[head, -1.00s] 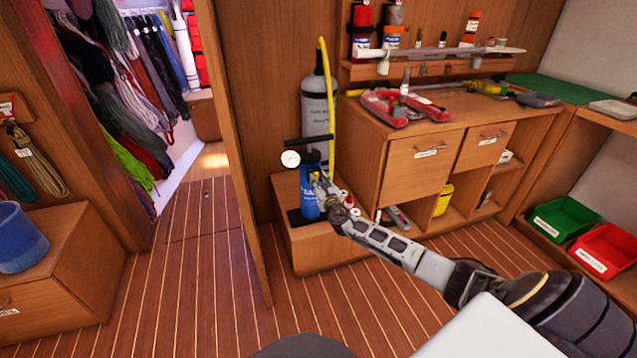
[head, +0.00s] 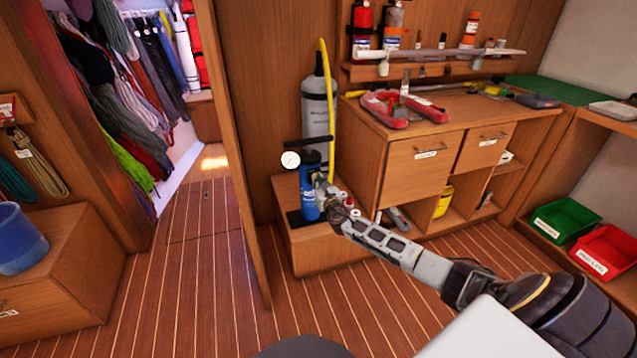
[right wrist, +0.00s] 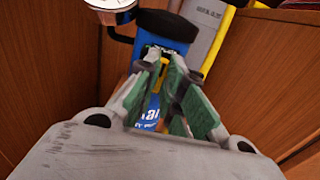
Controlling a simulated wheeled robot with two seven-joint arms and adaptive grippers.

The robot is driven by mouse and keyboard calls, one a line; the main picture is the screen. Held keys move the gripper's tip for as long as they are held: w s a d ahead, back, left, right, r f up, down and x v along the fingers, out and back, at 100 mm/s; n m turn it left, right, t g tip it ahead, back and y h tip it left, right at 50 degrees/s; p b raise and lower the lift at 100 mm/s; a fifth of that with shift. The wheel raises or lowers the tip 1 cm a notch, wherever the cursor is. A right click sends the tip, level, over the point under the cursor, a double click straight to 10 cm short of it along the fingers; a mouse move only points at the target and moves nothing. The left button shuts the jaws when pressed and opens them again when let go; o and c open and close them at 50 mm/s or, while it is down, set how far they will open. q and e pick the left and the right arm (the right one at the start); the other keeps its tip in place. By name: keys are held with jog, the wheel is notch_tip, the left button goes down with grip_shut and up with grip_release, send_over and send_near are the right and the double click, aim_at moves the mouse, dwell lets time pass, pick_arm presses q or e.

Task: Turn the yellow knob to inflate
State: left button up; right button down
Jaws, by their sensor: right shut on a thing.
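The blue pump (head: 309,203) with a black T-handle (head: 309,141) and a round white gauge (head: 290,159) stands upright on a low wooden step. My right gripper (head: 323,208) reaches it from the right. In the right wrist view my right gripper (right wrist: 164,62) has its green-padded fingers closed in on a small yellow knob (right wrist: 163,57) at the front of the blue body. The fingers hide most of the knob. In the head view my gripper covers the knob. My left gripper is not in view.
A grey cylinder (head: 317,105) and a yellow hose (head: 329,110) stand behind the pump. A wooden cabinet (head: 412,160) with tools on top is to the right. A wooden partition (head: 231,150) is close on the left. The floor (head: 215,320) in front is clear.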

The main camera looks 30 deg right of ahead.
pick_arm(q)
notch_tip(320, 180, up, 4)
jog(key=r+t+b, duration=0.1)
jog(key=b, duration=0.3)
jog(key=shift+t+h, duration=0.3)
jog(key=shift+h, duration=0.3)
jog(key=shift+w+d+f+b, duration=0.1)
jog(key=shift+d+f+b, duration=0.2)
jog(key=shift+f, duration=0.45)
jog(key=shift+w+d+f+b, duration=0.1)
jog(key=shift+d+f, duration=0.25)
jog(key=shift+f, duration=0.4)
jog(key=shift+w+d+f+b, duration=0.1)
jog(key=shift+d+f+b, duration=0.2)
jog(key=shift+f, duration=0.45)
pick_arm(e)
jog(key=shift+d+f+m, duration=0.15)
jog(key=shift+m, duration=4.35)
jog(key=shift+d+f+m, duration=0.1)
jog(key=shift+m, duration=4.4)
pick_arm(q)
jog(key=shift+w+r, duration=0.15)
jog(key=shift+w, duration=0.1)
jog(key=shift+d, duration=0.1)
pick_arm(e)
jog(key=c, duration=1.5)
grip_release()
jog(key=shift+c, duration=0.2)
